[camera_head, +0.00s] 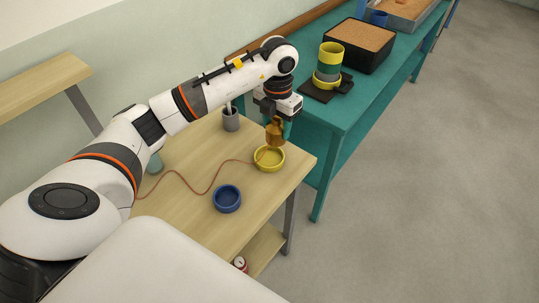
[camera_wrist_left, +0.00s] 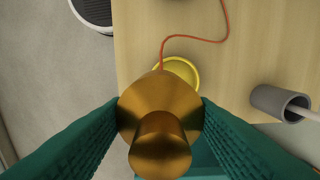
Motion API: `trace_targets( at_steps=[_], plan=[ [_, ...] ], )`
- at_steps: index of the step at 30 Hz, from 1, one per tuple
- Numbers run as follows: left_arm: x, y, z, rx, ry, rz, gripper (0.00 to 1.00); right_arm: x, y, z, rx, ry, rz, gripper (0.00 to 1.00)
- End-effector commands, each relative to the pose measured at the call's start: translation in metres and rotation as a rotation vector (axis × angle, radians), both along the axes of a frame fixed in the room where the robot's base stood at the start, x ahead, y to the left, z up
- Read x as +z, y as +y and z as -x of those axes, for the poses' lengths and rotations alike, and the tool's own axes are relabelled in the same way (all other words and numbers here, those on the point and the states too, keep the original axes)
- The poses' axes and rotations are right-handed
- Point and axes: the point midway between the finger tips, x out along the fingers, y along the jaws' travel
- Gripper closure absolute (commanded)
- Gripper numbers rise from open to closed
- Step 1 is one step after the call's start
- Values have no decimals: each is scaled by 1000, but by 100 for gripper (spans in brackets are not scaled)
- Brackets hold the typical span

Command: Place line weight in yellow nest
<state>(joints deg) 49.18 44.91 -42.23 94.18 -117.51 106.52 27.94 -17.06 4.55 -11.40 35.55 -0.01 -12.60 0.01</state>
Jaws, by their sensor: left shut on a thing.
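The line weight (camera_head: 274,132) is a brass-coloured body with a narrower knob. My left gripper (camera_head: 272,119) is shut on it, and in the left wrist view the line weight (camera_wrist_left: 160,118) sits between both teal fingers. It hangs over the yellow nest (camera_head: 282,163), a shallow round dish on the wooden table. In the left wrist view the yellow nest (camera_wrist_left: 187,69) is partly hidden behind the weight. In the head view the weight's lower end overlaps the nest's far part; I cannot tell whether they touch. A red-orange line (camera_head: 205,193) runs across the table to the nest. My right gripper is not in view.
A blue dish (camera_head: 227,199) sits nearer on the wooden table (camera_head: 185,208). A grey cup (camera_head: 230,119) with a rod stands behind the nest. A teal bench (camera_head: 345,113) at the back right holds a yellow-green cylinder (camera_head: 329,61) and a black box (camera_head: 355,44).

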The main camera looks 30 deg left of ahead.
Motion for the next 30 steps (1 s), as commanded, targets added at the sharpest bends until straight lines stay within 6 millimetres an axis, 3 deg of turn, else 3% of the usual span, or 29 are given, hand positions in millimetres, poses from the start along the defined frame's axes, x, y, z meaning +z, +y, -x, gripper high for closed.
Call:
trace_targets(
  at_steps=[3, 9, 18, 30],
  plan=[
    [1, 14, -3, 256, 1, 1, 82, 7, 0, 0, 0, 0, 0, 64],
    [-5, 24, -4, 469, 1, 1, 82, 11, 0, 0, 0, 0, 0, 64],
    [-55, 25, -4, 490, 2, -1, 82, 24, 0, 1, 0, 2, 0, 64],
    [-98, 25, -4, 488, 1, 1, 82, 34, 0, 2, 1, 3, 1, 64]
  ],
)
